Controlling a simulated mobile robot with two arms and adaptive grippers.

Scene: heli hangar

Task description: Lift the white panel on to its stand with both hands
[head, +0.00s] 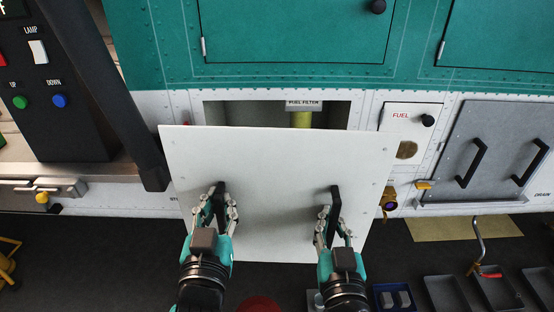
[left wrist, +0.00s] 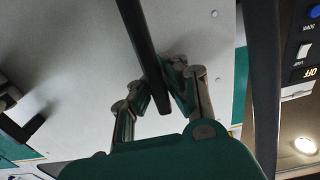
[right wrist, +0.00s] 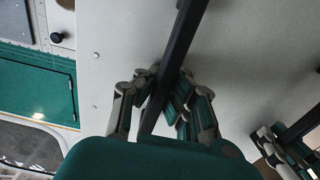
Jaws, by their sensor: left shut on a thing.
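The white panel (head: 275,160) hangs in front of the lower hull, with a black handle near each side. It covers the lower part of an opening and leans a little in the head view. My left gripper (head: 222,200) is shut on the left handle (left wrist: 140,35), which runs between its fingers. My right gripper (head: 335,210) has its fingers closed around the right handle (right wrist: 185,35). The panel's face also fills much of the left wrist view (left wrist: 70,60) and the right wrist view (right wrist: 125,40). I cannot make out the stand in these views.
Behind the panel is the opening with a fuel filter label (head: 304,105). A fuel door (head: 405,115) and a grey drain panel (head: 490,150) are to the right. A black control box (head: 45,90) stands left. Dark trays (head: 445,292) lie on the floor at lower right.

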